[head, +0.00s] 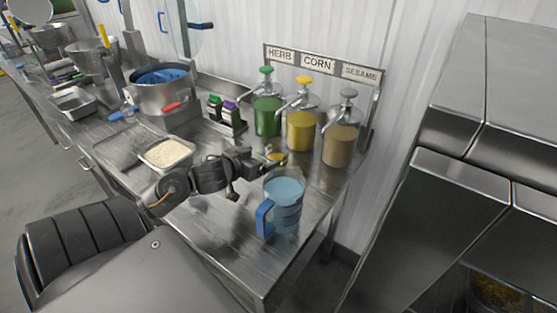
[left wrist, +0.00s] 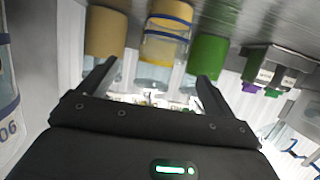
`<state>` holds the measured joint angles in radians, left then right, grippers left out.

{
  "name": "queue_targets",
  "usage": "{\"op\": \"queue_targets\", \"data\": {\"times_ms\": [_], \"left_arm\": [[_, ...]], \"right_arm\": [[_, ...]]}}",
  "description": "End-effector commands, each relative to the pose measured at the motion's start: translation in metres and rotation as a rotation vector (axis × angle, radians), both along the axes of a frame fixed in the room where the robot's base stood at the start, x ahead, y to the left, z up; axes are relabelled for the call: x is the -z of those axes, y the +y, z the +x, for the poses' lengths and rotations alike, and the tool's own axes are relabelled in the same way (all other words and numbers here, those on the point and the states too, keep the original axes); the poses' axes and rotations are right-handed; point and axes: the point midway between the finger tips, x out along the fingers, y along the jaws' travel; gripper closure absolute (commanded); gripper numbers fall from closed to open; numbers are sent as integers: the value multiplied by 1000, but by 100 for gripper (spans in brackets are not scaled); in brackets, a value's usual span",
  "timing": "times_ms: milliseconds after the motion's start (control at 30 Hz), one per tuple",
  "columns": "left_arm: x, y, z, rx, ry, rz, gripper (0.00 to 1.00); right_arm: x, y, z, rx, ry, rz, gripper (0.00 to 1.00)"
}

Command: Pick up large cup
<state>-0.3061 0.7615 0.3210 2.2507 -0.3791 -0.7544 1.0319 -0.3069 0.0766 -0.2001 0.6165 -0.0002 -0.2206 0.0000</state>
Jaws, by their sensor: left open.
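The large cup (head: 287,193), a clear measuring cup with a blue handle and blue bands, stands upright near the table's front right edge. What looks like its side, with a blue band and markings, shows at the left edge of the left wrist view (left wrist: 8,95). My left gripper (head: 278,158) is just behind the cup in the head view, apart from it. My right gripper is not in view.
Green (head: 267,117), yellow (head: 300,130) and tan (head: 341,143) pump dispensers stand behind the gripper. A tray of rice (head: 166,153) and a steel pot (head: 162,92) are to the left. The steel table (head: 235,235) is bare left of the cup.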

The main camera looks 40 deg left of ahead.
Motion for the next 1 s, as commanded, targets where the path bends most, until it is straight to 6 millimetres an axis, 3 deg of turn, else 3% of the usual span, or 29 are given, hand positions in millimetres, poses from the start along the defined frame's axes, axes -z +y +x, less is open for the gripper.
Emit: {"op": "queue_targets", "data": {"times_ms": [267, 600, 867, 1000], "left_arm": [[7, 1, 4, 0, 0, -1, 9], [23, 5, 50, 1, -1, -2, 9], [25, 6, 57, 3, -1, -1, 9], [31, 13, 74, 2, 1, -2, 9]], "right_arm": [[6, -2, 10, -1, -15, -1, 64], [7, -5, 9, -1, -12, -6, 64], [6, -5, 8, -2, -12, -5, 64], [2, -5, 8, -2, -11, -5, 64]]}}
